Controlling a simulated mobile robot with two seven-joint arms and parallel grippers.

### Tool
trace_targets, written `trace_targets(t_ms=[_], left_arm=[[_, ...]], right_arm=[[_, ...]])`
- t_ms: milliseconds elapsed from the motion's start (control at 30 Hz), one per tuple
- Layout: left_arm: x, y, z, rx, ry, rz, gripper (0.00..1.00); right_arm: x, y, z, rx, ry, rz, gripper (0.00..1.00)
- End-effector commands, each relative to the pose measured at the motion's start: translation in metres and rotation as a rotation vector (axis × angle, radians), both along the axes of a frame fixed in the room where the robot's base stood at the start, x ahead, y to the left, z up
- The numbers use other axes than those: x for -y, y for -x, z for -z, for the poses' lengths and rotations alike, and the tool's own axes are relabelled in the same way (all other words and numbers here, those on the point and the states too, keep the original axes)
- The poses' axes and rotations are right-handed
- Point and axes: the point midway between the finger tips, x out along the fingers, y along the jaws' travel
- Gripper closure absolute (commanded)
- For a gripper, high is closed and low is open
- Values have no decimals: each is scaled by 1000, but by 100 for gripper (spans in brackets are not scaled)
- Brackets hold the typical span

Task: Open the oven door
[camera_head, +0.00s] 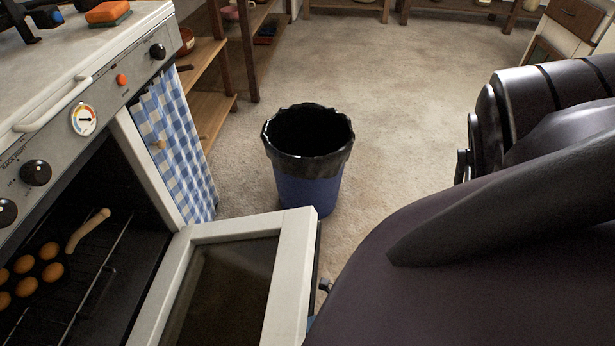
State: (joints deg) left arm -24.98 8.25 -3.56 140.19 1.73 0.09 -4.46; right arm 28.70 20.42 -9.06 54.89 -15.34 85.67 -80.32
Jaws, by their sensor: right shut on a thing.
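The oven door (293,268) is swung down, well open, with its pale frame and dark glass facing up. The oven (92,205) stands on the left, its dark inside exposed. My right arm fills the right side and hides most of my right gripper (325,286), which is at the door's outer edge. The gripper is shut on the door's handle, which is mostly hidden behind the arm. My left gripper is not in view.
Several round brown items (48,252) sit on the oven rack (98,280). A blue bin (307,186) with a black liner stands just beyond the door. A checked towel (176,150) hangs beside the oven. The carpet (400,100) behind the bin is clear.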

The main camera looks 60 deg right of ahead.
Motion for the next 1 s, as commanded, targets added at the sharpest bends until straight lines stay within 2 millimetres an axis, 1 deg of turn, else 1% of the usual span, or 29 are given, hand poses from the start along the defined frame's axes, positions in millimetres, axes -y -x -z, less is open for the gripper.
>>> trace_targets(t_ms=[33,333,800,833,933,1000], left_arm=[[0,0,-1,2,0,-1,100],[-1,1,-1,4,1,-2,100],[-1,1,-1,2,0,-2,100],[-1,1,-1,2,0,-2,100],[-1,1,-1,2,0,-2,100],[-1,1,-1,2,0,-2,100]], right_arm=[[-3,-9,2,4,-2,2,100],[-3,-9,12,8,-2,0,100],[-3,-10,12,11,-4,0,100],[-3,-10,12,11,-4,0,57],[-3,-10,12,12,-4,0,42],[-3,-10,12,14,-4,0,40]])
